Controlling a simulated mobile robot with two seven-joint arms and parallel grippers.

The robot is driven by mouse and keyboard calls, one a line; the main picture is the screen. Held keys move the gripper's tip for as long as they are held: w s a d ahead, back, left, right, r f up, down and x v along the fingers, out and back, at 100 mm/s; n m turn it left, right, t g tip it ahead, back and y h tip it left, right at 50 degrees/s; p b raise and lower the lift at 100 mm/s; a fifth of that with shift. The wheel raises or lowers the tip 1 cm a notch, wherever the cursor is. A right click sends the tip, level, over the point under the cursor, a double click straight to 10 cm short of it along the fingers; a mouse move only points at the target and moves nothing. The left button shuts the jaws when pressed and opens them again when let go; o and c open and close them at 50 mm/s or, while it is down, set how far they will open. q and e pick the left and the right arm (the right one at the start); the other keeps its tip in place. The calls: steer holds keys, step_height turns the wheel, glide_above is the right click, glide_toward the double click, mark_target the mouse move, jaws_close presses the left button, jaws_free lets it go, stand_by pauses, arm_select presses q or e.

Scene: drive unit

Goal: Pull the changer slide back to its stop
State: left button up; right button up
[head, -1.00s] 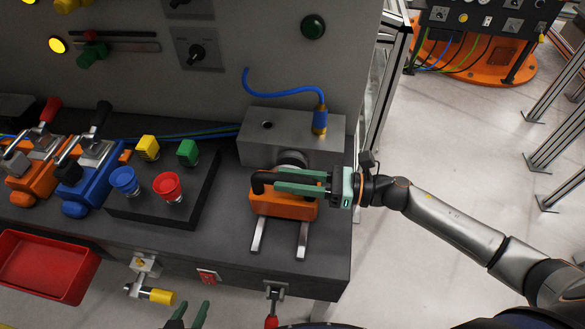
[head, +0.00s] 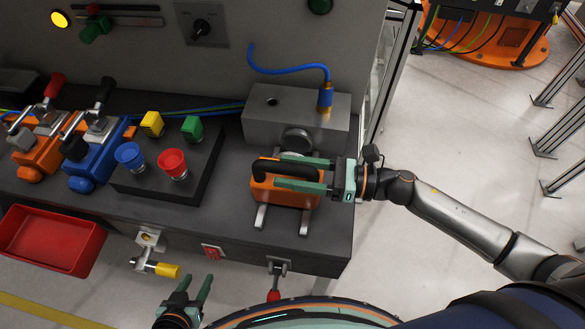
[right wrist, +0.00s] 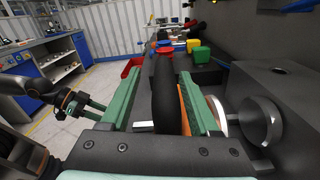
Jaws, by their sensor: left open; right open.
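The changer slide is an orange block (head: 287,197) with a black handle (head: 268,166) on top. It sits on two metal rails whose front ends stick out towards me, in front of the grey housing (head: 270,124) with its round coupling (head: 297,141). My right gripper (head: 279,171) is open, its green fingers on either side of the handle. In the right wrist view the handle (right wrist: 163,95) stands between the two fingers, with visible room on the left. My left gripper (head: 197,281) is open and empty, low in the head view, in front of the bench.
A black box with coloured buttons (head: 200,187) stands left of the slide, with orange and blue toggle clamps beyond. A red tray (head: 50,240), a yellow-handled valve (head: 165,269) and a red-handled lever (head: 274,295) are along the bench front. A blue cable (head: 290,69) enters the housing.

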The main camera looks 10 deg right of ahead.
steer(key=shift+s+d+f, duration=0.1)
steer(key=shift+s+d, duration=0.05)
steer(key=shift+d, duration=0.4)
steer(key=b+v, duration=0.3)
steer(key=v, duration=0.8)
steer(key=shift+s+d, duration=0.15)
